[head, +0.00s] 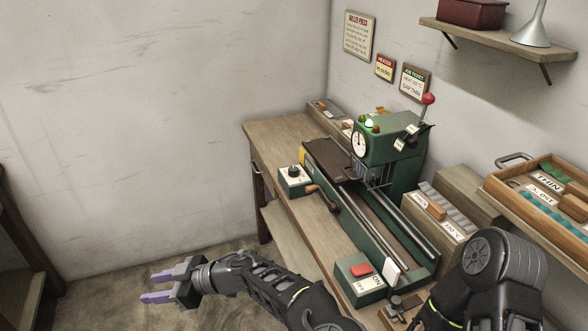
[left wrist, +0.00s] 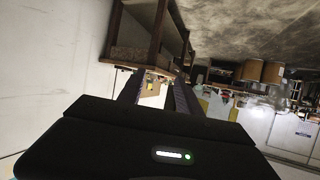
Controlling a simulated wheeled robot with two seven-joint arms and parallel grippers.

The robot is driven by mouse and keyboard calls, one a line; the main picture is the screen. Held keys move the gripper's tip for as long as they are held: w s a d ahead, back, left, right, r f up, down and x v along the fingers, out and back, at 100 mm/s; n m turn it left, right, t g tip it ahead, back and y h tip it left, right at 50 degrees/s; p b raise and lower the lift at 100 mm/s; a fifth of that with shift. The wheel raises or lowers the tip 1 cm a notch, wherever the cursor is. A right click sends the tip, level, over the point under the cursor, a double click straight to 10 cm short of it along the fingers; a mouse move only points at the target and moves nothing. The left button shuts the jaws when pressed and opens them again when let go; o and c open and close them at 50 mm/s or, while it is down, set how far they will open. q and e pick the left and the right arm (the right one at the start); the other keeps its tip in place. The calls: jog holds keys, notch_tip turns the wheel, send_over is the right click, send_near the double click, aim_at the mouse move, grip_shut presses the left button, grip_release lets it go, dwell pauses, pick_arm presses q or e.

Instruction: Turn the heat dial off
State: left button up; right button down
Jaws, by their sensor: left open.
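A small green box with a white top (head: 293,182) stands at the left front edge of the bench, and a black dial knob (head: 294,170) sits on it. I take this for the heat dial; its setting is too small to read. My left gripper (head: 156,285) is open and empty, low over the floor, left of the bench and well apart from the dial. Its two fingers (left wrist: 158,95) also show in the left wrist view, pointing away from the dial with nothing between them. My right arm shows at the lower right; its gripper cannot be made out.
A green press (head: 390,145) with a round gauge and a red-knobbed lever stands on the wooden bench (head: 272,131). A red-button box (head: 360,282) is at the front. Card boxes and a wooden tray (head: 530,197) stand right. The floor left of the bench is clear.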

pick_arm(q)
jog(key=s+f+m+g+h, duration=0.2)
jog(key=s+f+m+h, duration=0.15)
jog(key=s+f, duration=0.65)
jog(key=s+f+m+g+h, duration=0.2)
jog(key=s+f+m+h, duration=0.3)
jog(key=f, duration=0.9)
jog(key=s+d+f+m+h, duration=0.2)
jog(key=s+d+f+h, duration=0.3)
jog(key=s+d, duration=0.5)
jog(key=w+d+r+m+t+h, duration=0.1)
jog(key=w+d+m+h, duration=0.1)
jog(key=d, duration=0.5)
jog(key=w+d+r+m+t+h, duration=0.2)
jog(key=d, duration=0.5)
jog(key=shift+w+r+t, duration=0.2)
jog(key=shift+t, duration=0.1)
